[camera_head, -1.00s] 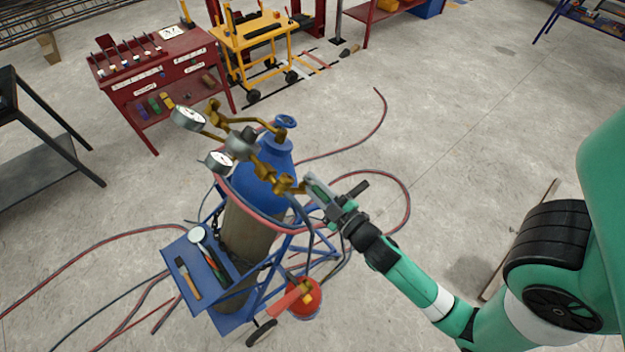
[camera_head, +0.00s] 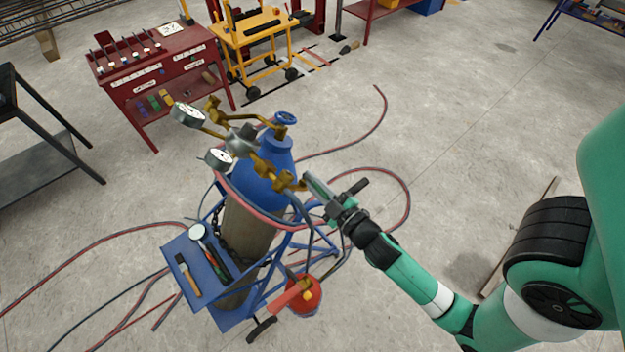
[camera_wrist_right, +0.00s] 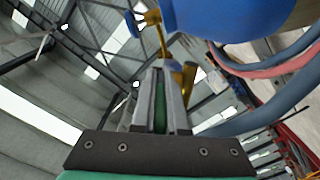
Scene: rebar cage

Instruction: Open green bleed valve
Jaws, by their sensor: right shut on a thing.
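My right gripper (camera_head: 314,187) is at the brass fittings (camera_head: 280,178) on the near right side of the blue gas cylinder (camera_head: 262,172). In the right wrist view its fingers (camera_wrist_right: 163,85) are close together, shut on the green bleed valve (camera_wrist_right: 160,108), which shows as a green strip between them. The head view hardly shows the valve, as the fingers cover it. A brass part (camera_wrist_right: 187,80) stands right beside the fingers. Two gauges (camera_head: 187,115) and a grey regulator body sit on the upper left of the brass assembly. My left gripper is not in the frames.
The cylinder stands in a blue cart (camera_head: 205,275) with a brush and other tools on its tray. Red and dark hoses (camera_head: 408,205) loop around it and over the floor. A red workbench (camera_head: 140,80) stands behind.

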